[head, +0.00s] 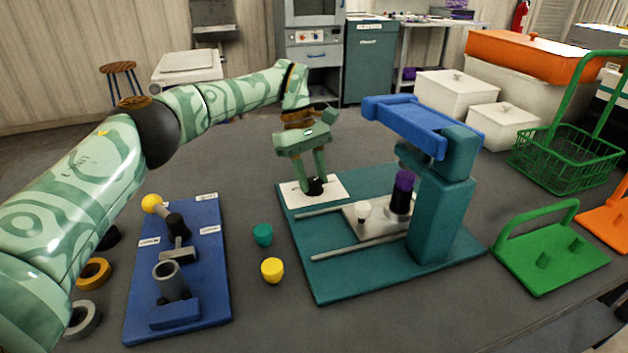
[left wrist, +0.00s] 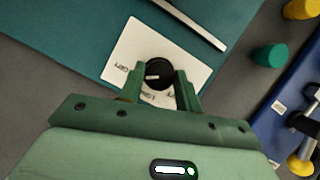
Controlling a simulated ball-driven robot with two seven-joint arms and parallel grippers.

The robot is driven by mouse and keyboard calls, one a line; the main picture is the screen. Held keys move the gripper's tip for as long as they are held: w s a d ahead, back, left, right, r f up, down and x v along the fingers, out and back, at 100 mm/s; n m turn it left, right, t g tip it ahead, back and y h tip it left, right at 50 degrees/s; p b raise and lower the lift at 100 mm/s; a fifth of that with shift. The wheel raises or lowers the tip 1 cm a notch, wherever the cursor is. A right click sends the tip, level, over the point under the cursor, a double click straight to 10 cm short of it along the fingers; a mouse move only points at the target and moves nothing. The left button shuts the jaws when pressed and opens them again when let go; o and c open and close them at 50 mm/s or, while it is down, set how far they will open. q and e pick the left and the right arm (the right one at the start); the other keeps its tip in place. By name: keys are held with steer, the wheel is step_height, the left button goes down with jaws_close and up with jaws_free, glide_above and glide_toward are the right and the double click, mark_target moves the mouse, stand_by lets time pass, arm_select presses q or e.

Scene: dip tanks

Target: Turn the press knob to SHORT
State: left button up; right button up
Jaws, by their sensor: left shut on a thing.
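The press (head: 440,200) is a teal stand with a blue top arm on a teal base plate. Its black knob (head: 314,187) sits on a white label plate (head: 332,186) at the base's back left corner. My left gripper (head: 315,180) points down and is shut on the knob. In the left wrist view the knob (left wrist: 158,73) sits between the two green fingers, and a pale pointer mark shows on it. The white plate (left wrist: 125,50) carries small lettering too small to read surely, partly hidden by the fingers. My right gripper is not in view.
A blue board (head: 190,240) with a yellow-ball lever stands at left. A teal cup (head: 263,235) and a yellow cup (head: 272,270) lie between it and the press. A green plate with a handle (head: 550,255) and a green basket (head: 570,155) stand at right.

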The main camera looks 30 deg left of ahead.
arm_select(q)
steer(key=shift+m, duration=0.3)
steer(key=o, duration=1)
steer(key=shift+c, duration=0.2)
steer(key=shift+w+a+r, duration=0.1)
steer(key=shift+r, duration=0.15)
steer(key=b+v, duration=0.1)
steer(key=v, duration=0.4)
steer(key=shift+w+a+r, duration=0.1)
steer(key=shift+w+r, duration=0.05)
steer(key=shift+r, duration=0.05)
steer(key=shift+v, duration=0.8)
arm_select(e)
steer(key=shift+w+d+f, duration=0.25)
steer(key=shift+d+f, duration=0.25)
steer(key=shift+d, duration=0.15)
